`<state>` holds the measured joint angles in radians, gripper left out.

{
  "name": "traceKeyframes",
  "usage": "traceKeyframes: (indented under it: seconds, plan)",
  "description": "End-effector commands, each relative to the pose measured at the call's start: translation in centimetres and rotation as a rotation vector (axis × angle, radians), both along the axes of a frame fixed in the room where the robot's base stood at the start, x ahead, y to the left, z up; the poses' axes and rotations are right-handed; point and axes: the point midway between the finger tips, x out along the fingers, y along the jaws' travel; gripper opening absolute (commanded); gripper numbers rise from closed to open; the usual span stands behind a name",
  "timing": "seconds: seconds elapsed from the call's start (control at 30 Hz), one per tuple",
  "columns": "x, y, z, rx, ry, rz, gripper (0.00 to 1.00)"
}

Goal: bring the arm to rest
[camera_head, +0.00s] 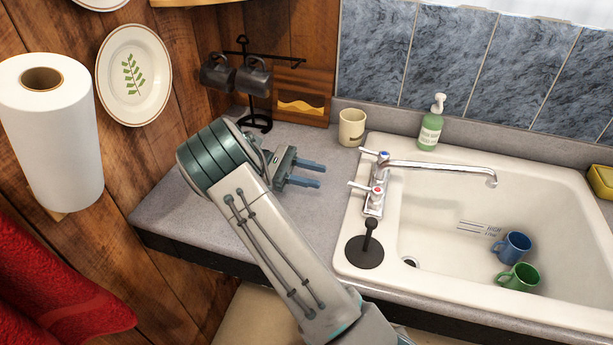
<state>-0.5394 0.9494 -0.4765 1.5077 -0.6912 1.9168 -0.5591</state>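My gripper (307,175) is over the grey countertop (180,205), left of the sink. Its two blue-tipped fingers point right and stand apart with a gap between them. Nothing shows between the fingers. My arm reaches up from the bottom of the picture and bends at a teal-banded joint above the counter. Whether the gripper touches the counter cannot be told.
The white sink (440,280) holds a blue mug (513,246) and a green mug (519,277). A faucet (430,168), black plunger-like stopper (365,250), cream cup (352,128), soap bottle (431,125) and mug rack (243,80) stand around. A paper towel roll (55,140) hangs left.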

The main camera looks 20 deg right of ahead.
Motion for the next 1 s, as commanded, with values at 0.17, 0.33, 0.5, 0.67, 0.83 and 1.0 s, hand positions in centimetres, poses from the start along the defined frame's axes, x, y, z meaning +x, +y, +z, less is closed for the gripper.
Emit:
traceKeyframes:
  seconds: [0.17, 0.33, 0.5, 0.67, 0.83, 1.0]
  plan:
    - [0.7, 1.0, 0.0, 0.0, 0.0, 0.0, 0.34]
    - [0.8, 1.2, 0.1, 0.0, 0.001, -0.001, 0.34]
    - [0.8, 1.2, 0.1, 0.001, 0.001, -0.001, 0.34]
    - [0.8, 1.1, 0.1, 0.0, 0.0, -0.001, 0.34]
    - [0.8, 1.1, 2.0, 0.0, 0.0, -0.001, 0.34]
    - [0.8, 1.1, 5.2, 0.0, 0.0, -0.001, 0.34]
